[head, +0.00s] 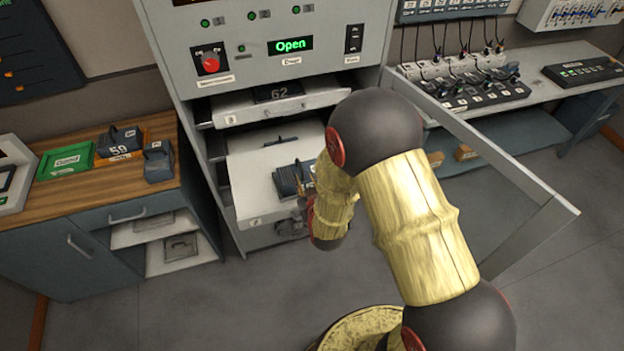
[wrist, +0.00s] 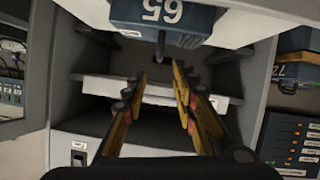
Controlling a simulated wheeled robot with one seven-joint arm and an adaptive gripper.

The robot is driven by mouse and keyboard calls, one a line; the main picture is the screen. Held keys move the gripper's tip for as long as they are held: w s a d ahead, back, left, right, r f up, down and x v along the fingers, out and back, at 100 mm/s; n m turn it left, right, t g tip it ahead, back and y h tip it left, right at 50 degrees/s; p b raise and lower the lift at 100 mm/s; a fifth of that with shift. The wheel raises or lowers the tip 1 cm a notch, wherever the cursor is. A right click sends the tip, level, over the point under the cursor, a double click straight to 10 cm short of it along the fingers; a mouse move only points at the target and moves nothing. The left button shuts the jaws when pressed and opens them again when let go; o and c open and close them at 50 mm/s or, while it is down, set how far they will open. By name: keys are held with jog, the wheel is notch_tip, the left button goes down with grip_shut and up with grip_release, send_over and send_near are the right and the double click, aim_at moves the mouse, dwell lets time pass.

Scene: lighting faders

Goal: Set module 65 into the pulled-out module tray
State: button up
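Module 65, a dark blue-grey block with a handle, sits on the lower pulled-out module tray (head: 252,185) in the head view (head: 287,181). In the wrist view module 65 (wrist: 162,16) fills the top middle with its number upside down. My gripper (wrist: 161,80) is open, its yellow fingers apart on either side of the line to the module, with nothing seen clamped. In the head view my gripper (head: 306,196) is at the module's right front, largely hidden by my arm. Whether the module is fully seated cannot be told.
An upper tray (head: 240,112) holding module 62 (head: 279,91) is also out. The open cabinet door (head: 497,160) stands to the right. The left wooden counter (head: 90,185) carries module 59 (head: 120,142), another module (head: 158,162) and a green tray (head: 66,161). The display reads Open.

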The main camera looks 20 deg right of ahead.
jog(key=s+a+r+g+y, duration=0.1)
jog(key=s+r+g, duration=0.15)
jog(key=r, duration=0.65)
jog(key=s+r+g+y, duration=0.1)
jog(key=s+r, duration=0.2)
jog(key=r, duration=0.6)
jog(key=s+d+r+g, duration=0.1)
jog(key=s+r, duration=0.4)
jog(key=s, duration=0.7)
jog(key=s+d+r+m+g, duration=0.1)
jog(key=s+r+g, duration=0.2)
jog(key=s, duration=0.9)
jog(key=shift+s+r+h, duration=0.2)
jog(key=shift+r+h, duration=0.2)
jog(key=shift+r, duration=0.55)
jog(key=shift+g, duration=0.25)
notch_tip(320, 180, down, 2)
jog(key=shift+f+b, duration=0.2)
jog(key=shift+b, duration=1)
jog(key=shift+c, duration=1.2)
